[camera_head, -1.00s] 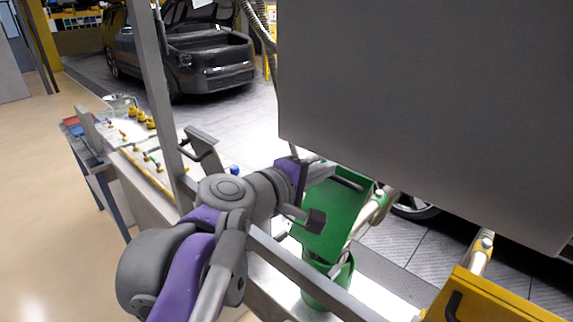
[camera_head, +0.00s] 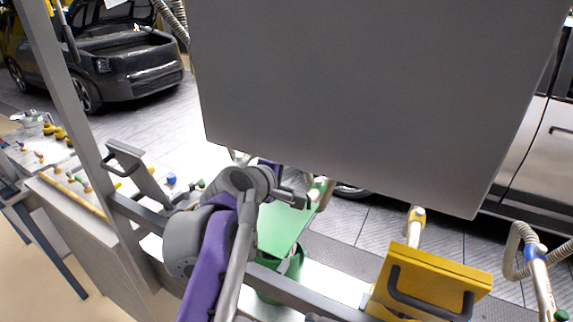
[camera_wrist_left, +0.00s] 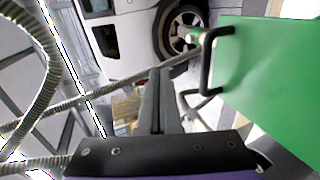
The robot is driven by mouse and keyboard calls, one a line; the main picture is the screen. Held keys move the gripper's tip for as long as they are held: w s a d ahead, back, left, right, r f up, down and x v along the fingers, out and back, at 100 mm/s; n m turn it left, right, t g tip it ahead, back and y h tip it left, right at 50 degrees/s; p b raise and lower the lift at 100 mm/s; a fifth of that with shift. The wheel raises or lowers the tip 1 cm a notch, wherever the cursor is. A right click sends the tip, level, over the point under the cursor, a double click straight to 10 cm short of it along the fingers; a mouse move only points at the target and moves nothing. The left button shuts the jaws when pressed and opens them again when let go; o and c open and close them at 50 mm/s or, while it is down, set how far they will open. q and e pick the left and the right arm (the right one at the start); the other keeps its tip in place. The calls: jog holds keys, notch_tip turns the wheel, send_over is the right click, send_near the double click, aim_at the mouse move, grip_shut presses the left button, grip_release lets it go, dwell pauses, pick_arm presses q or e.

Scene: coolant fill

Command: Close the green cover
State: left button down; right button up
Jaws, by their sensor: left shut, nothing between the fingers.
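The green cover (camera_head: 284,226) is tilted above the green filler neck (camera_head: 290,272), below the large grey panel. In the left wrist view the cover (camera_wrist_left: 275,85) fills the right side, with its black handle (camera_wrist_left: 209,62) at its left edge. My right gripper is not in view.
The large grey panel (camera_head: 350,90) hangs close over the cover. A yellow cover (camera_head: 432,280) with a black handle is at the right, and a hose (camera_head: 530,250) beyond it. A grey rail (camera_head: 310,290) runs in front of the green neck. A grey lever-like handle (camera_head: 128,155) is at left.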

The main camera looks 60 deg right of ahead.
pick_arm(q)
jog(key=shift+d+f+y, duration=0.55)
jog(key=shift+f+y, duration=0.05)
jog(key=shift+f, duration=0.2)
jog(key=v, duration=1.1)
jog(key=shift+b, duration=0.45)
jog(key=shift+d, duration=0.1)
jog(key=w+a+f+t+y, duration=0.15)
jog(key=w+a+f, duration=0.3)
jog(key=a, duration=0.65)
jog(key=w+a+f+t+y, duration=0.1)
jog(key=w+a+f+y, duration=0.2)
jog(key=a+f, duration=0.55)
jog(key=w+a+f+t+y, duration=0.2)
jog(key=w+a+f, duration=0.1)
jog(key=a, duration=1)
jog(key=s+a+f+y, duration=0.2)
jog(key=a+f, duration=0.3)
jog(key=a, duration=0.3)
jog(key=s+a+f+y, duration=0.2)
jog(key=s+a+f, duration=0.3)
jog(key=a, duration=0.4)
jog(key=s+a+f+m+y, duration=0.1)
jog(key=s+a+f+y, duration=0.1)
jog(key=s+a+f, duration=0.2)
jog(key=a+f, duration=0.3)
jog(key=a, duration=0.2)
jog(key=shift+a, duration=0.2)
